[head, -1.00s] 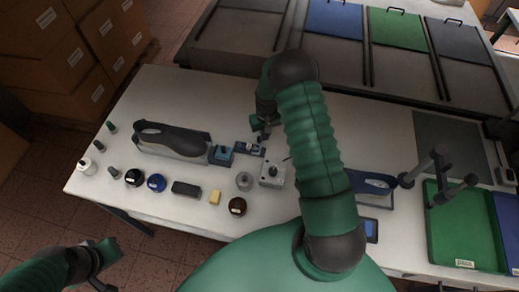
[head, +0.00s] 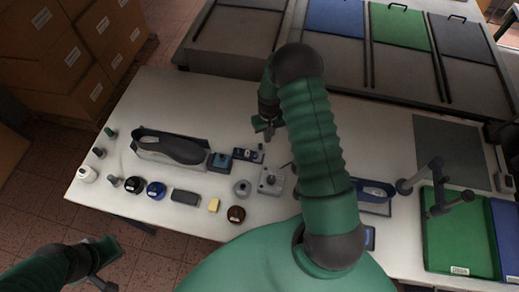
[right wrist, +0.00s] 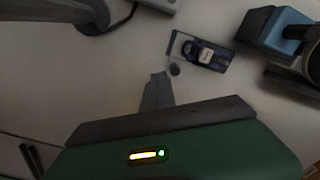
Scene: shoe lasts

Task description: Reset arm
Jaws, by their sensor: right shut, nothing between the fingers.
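My right gripper (head: 265,126) hangs above the white table (head: 330,130), near the small dark blue device (head: 247,155) and the grey box with a knob (head: 271,180). In the right wrist view its fingers (right wrist: 157,90) are together with nothing between them, and the device (right wrist: 205,54) lies beyond them. My left gripper (head: 104,262) is at the lower left of the head view, beyond the table's front edge and over the floor. Its fingers are too small and dark to judge.
A shoe last (head: 170,148) lies in a grey tray at the table's left. Several jars and bottles, a grey block (head: 186,197) and a yellow block (head: 214,205) line the front. A green tray (head: 440,261) and a grey jointed stand (head: 432,180) are at right.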

